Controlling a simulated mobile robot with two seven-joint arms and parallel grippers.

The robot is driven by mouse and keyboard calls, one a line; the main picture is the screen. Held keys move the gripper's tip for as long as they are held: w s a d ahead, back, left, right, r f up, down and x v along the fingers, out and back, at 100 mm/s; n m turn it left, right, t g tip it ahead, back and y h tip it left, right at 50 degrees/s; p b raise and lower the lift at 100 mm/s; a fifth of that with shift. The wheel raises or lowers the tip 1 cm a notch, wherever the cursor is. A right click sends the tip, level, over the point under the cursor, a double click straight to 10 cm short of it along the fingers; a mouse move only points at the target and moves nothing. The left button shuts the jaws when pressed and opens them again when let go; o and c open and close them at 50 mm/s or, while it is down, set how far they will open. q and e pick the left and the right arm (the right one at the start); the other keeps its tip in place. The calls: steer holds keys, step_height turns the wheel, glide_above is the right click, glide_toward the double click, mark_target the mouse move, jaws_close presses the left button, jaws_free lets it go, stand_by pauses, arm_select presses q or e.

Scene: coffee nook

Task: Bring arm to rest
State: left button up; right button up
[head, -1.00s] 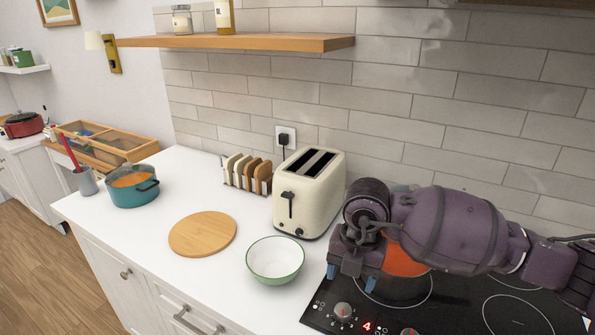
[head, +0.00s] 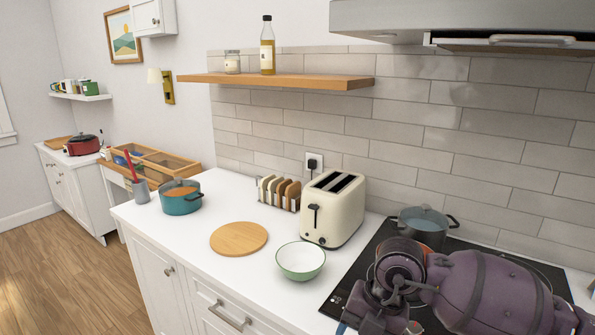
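My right arm comes in from the right in the head view, over the black stove (head: 368,262). Its purple links and wrist fill the lower right corner. The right gripper (head: 372,327) is at the bottom edge, mostly cut off, so its finger opening cannot be judged. A dark pot (head: 424,228) stands on the stove behind the arm. My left gripper is not in view.
On the white counter are a cream toaster (head: 333,212), a rack of toast (head: 279,192), a green-rimmed bowl (head: 300,262), a round wooden board (head: 239,238) and a teal pot (head: 181,198). A wooden shelf (head: 275,81) hangs above. The counter's front left is clear.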

steer(key=s+a+r+n+g+y, duration=0.1)
steer(key=s+a+g+y, duration=0.1)
steer(key=s+a+y, duration=0.35)
steer(key=w+a+r+m+t+y, duration=0.1)
steer(key=a+r+m+t+y, duration=0.3)
steer(key=r+m+t+y, duration=0.55)
steer(key=w+d+r+m+t+h, duration=0.2)
steer(key=w+d+m+t+h, duration=0.3)
steer(key=d+m+t, duration=0.65)
steer(key=s+d+f+m+g+h, duration=0.35)
steer(key=d+f+m+h, duration=0.75)
steer(key=h, duration=0.4)
steer(key=s+d+f+g+y, duration=0.1)
steer(key=s+d+f+g, duration=0.1)
steer(key=s+f+g, duration=0.65)
steer(key=s+d+f+g, duration=0.25)
steer(key=s+f, duration=0.35)
steer(key=s, duration=0.5)
steer(key=w+a+f+t, duration=0.1)
steer(key=w+f+t, duration=0.6)
steer(key=w+f, duration=0.1)
steer(key=shift+f+n+t+y, duration=0.3)
steer(key=shift+f+n+t, duration=0.1)
steer(key=shift+f, duration=0.45)
